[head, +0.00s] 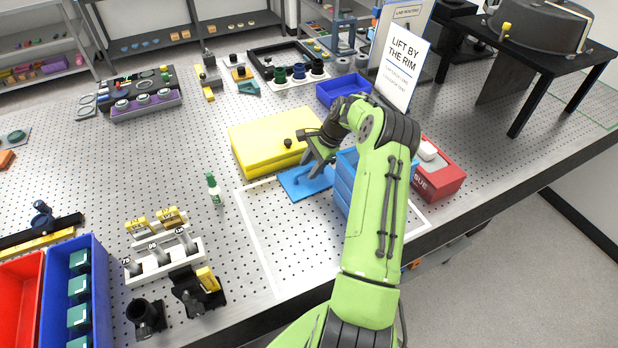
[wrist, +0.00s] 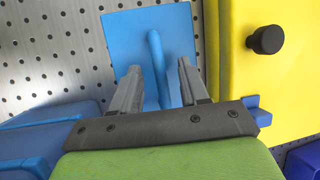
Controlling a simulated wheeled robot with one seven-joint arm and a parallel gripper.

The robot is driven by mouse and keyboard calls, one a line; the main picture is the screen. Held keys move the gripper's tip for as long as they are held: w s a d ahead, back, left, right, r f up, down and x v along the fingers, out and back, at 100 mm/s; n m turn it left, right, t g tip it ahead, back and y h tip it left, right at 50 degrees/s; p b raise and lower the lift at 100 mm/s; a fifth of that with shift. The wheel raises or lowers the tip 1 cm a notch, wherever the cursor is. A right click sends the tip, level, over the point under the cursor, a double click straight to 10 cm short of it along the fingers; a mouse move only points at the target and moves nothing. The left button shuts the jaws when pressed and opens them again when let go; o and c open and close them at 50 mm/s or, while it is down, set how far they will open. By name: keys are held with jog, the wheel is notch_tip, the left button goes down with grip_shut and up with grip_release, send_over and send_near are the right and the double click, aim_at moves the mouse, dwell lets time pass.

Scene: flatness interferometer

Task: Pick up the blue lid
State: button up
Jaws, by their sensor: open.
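The blue lid (head: 304,184) lies flat on the perforated bench top, just in front of the yellow case. It is a flat square plate with a raised bar handle. In the wrist view the lid (wrist: 181,22) shows its handle (wrist: 157,60) running between my two fingers. My gripper (head: 318,170) is open over the lid, with one fingertip on each side of the handle. In the wrist view my gripper (wrist: 158,75) does not clasp the handle. The lower end of the handle is partly hidden by the gripper.
A yellow case (head: 263,143) with a black knob stands right behind the lid. A stack of blue boxes (head: 344,187) stands close to its right, partly behind my arm. A red tissue box (head: 440,170) is further right. A small green-white bottle (head: 214,190) stands left. Bench space in front is clear.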

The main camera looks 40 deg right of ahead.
jog(key=shift+w+a+f, duration=0.1)
jog(key=shift+w+f, duration=0.05)
jog(key=shift+f, duration=0.3)
grip_shut()
